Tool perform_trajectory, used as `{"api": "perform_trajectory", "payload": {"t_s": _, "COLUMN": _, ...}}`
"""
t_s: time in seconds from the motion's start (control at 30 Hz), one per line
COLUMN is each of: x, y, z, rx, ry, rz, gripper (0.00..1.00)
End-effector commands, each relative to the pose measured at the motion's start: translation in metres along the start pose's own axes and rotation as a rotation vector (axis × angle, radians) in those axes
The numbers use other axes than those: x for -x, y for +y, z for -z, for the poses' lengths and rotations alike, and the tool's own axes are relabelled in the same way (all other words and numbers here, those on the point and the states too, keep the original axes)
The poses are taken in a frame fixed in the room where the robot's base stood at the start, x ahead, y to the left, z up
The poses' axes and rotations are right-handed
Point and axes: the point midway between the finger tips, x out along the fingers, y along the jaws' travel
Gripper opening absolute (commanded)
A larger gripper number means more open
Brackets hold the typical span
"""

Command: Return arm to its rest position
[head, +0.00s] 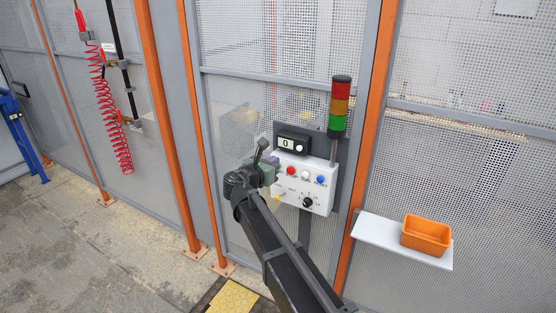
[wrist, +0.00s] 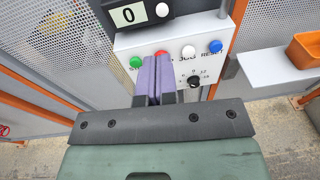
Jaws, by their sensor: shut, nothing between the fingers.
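My gripper (head: 271,159) is in front of the left side of a white control box (head: 318,198) on the mesh fence. In the wrist view, its two purple fingers (wrist: 158,76) are pressed together with nothing between them. They overlap the panel below the red button (wrist: 161,53) and hide part of the lettering. I cannot tell whether the tips touch the panel. Green (wrist: 135,62), white (wrist: 188,52) and blue (wrist: 215,46) buttons and a black dial (wrist: 194,81) show there. A display (wrist: 129,15) above reads 0. My arm reaches up from the bottom of the head view.
A red, amber and green signal tower (head: 340,105) stands above the box. An orange bin (head: 426,236) sits on a white shelf (head: 376,233) to the right. A red coiled hose (head: 123,150) hangs at left. Orange posts (head: 365,130) frame the fence. The floor at left is clear.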

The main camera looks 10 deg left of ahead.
Motion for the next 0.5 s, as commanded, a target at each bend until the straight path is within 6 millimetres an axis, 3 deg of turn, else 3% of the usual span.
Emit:
{"api": "perform_trajectory", "payload": {"t_s": 0.4, "x": -0.0005, "y": 0.0001, "z": 0.0001, "rx": 0.000, "ry": 0.000, "rz": 0.000, "gripper": 0.00}}
{"api": "perform_trajectory", "payload": {"t_s": 0.5, "x": -0.0005, "y": -0.0012, "z": 0.0004, "rx": -0.075, "ry": 0.002, "rz": 0.007, "gripper": 0.00}}
